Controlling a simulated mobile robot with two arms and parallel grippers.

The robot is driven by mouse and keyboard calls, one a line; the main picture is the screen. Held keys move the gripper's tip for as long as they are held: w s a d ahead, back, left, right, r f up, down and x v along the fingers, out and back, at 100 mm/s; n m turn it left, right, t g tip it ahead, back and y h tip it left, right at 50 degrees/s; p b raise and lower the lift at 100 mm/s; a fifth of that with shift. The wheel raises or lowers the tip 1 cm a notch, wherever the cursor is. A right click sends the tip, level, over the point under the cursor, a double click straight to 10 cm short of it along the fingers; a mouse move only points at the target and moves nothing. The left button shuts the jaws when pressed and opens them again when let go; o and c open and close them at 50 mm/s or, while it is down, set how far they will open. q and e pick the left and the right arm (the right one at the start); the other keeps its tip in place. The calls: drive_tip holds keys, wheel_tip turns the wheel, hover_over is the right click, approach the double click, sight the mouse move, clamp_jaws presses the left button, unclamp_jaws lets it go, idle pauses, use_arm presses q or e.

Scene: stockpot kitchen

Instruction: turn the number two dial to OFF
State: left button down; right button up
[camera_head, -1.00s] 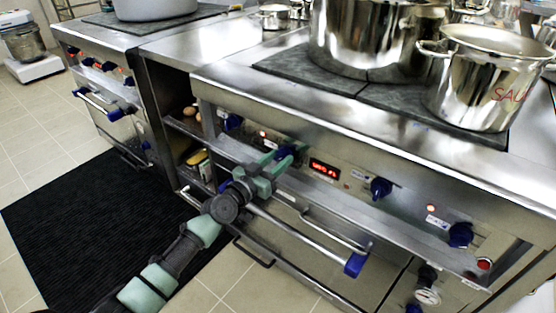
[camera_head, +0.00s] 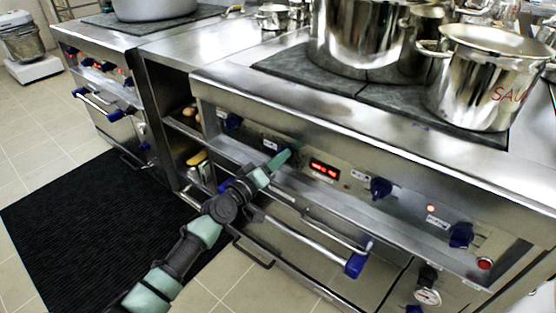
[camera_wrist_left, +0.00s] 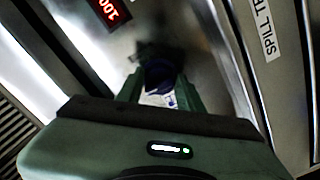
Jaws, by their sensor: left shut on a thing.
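The number two dial is the blue knob second from left on the stove's front panel. In the head view my left gripper (camera_head: 283,158) covers most of it. In the left wrist view the dark blue dial (camera_wrist_left: 160,74) sits between the two green fingers, with a white label (camera_wrist_left: 158,99) partly showing below it. My left gripper (camera_wrist_left: 160,92) is shut on the dial, and its pointer direction is too dark to read. My right gripper is not in view.
Other blue dials sit at the left (camera_head: 232,121), the middle (camera_head: 380,187) and the right (camera_head: 461,234). A red display (camera_head: 324,170) is right of the gripper. An oven handle (camera_head: 300,235) runs below the arm. Steel pots (camera_head: 485,80) stand on the stove top.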

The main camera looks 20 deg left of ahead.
use_arm(q)
drive_tip(key=shift+f+n, duration=0.1)
drive_tip(key=shift+n, duration=0.6)
drive_tip(key=c, duration=0.9)
unclamp_jaws()
drive_tip(key=v, duration=0.8)
drive_tip(key=shift+p, duration=0.35)
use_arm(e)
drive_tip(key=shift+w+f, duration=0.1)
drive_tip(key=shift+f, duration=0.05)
